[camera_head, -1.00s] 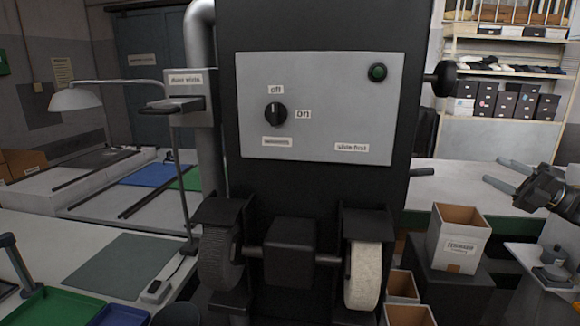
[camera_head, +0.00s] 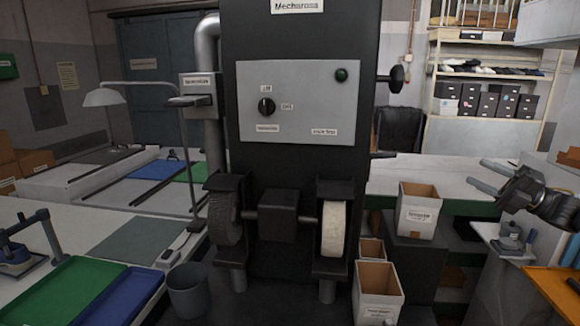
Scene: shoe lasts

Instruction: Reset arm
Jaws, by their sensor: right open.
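My right gripper (camera_head: 489,177) is at the right side of the head view. Its two fingers point left and are spread apart with nothing between them. It is in front of the pale bench and apart from the machine. My left gripper does not show. The black grinding machine (camera_head: 300,40) stands in the middle, with a grey control panel (camera_head: 300,75). The panel has a black rotary knob (camera_head: 266,106) between the labels off and on, and a green button (camera_head: 341,75). I cannot tell the knob's setting for sure.
A dark wheel (camera_head: 225,218) and a white wheel (camera_head: 334,229) sit low on the machine. Cardboard boxes (camera_head: 417,212) stand at its right. A grey bin (camera_head: 188,290) and a green tray (camera_head: 62,290) are at lower left. A lamp (camera_head: 103,98) stands over the left benches.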

